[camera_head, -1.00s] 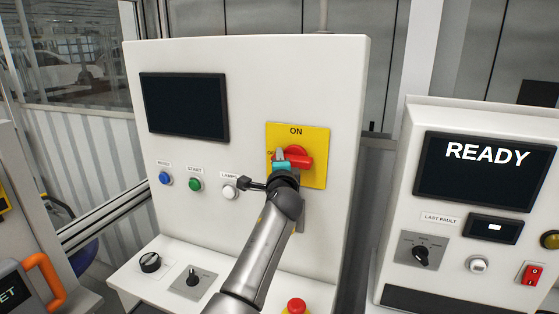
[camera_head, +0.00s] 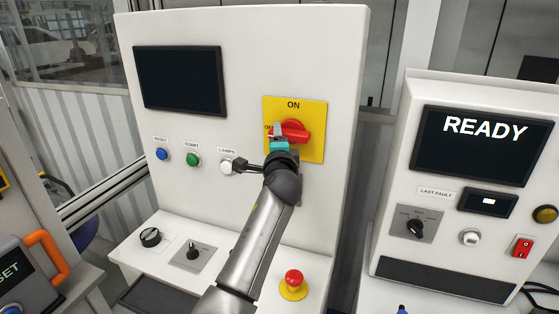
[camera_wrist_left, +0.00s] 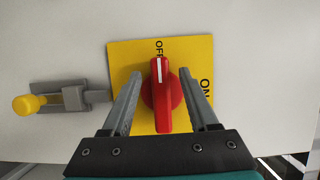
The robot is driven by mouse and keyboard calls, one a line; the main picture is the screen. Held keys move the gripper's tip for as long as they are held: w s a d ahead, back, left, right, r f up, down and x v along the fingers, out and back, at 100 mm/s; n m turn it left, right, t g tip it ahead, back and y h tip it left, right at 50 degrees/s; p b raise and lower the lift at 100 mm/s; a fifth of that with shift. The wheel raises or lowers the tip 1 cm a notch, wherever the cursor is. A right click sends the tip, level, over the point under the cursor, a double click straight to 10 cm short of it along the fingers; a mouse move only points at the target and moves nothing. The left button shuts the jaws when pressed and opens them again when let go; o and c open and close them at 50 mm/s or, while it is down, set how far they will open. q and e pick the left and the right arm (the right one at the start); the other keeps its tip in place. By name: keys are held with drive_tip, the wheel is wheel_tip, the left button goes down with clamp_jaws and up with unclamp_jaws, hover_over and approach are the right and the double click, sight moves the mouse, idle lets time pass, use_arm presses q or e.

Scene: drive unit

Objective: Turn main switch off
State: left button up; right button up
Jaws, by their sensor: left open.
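The main switch is a red rotary handle (camera_head: 295,131) on a yellow plate (camera_head: 312,150) on the white cabinet's front. In the head view the handle lies about level, with ON above and OFF at the left, partly hidden. In the left wrist view the red handle (camera_wrist_left: 163,97) has its white mark toward OFF, and ON is at the right of the yellow plate (camera_wrist_left: 120,60). My left gripper (camera_head: 278,135) is at the switch. In the wrist view its open fingers (camera_wrist_left: 161,74) stand on either side of the handle, with gaps. My right gripper is not in view.
Blue (camera_head: 162,154), green (camera_head: 193,160) and white (camera_head: 226,166) buttons sit left of the gripper. A red emergency stop (camera_head: 293,279) is below, near my arm. A grey latch with a yellow knob (camera_wrist_left: 27,105) is beside the plate. A READY panel (camera_head: 470,143) stands right.

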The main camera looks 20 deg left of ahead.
use_arm(q)
drive_tip(key=b+v, duration=0.1)
drive_tip(key=v, duration=1.1)
